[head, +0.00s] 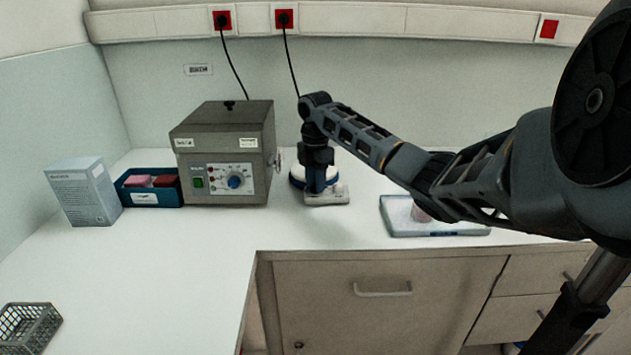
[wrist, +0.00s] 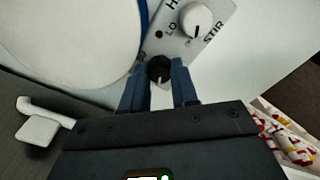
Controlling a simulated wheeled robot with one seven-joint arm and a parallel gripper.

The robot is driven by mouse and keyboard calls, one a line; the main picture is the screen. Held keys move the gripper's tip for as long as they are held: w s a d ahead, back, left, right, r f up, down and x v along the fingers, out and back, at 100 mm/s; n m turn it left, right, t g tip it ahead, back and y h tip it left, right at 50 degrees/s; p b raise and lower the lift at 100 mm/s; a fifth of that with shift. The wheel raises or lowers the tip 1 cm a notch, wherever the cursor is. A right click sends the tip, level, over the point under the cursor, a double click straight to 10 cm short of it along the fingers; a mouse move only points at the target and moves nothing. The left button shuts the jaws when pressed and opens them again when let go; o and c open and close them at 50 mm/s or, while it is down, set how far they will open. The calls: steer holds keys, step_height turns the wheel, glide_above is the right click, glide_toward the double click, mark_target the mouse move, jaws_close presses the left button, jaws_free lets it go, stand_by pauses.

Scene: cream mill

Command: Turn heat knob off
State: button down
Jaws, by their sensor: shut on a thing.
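A stirring hotplate with a round white top and blue rim (head: 297,180) stands on the bench, partly hidden behind my gripper. In the wrist view its white top (wrist: 65,45) fills the upper left. Its front panel (wrist: 222,22) carries a white knob (wrist: 196,20) beside the word STIR, and a black knob (wrist: 160,68). The black knob's own label is mostly hidden, so I cannot read it. My gripper (wrist: 160,88) has its fingers on both sides of the black knob and is shut on it. In the head view my gripper (head: 319,187) points down over the hotplate's front.
A grey oven-like box (head: 225,150) with a blue dial stands just left of the hotplate, its side latch facing it. A teal tray (head: 152,198) and a carton (head: 84,192) stand further left. A shallow tray (head: 437,231) lies to the right. The front bench between is clear.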

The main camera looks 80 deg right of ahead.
steer(key=shift+n, duration=0.4)
steer(key=c, duration=0.9)
jaws_free()
steer(key=shift+o, duration=0.2)
steer(key=shift+r+b, duration=0.65)
steer(key=shift+r, duration=3.25)
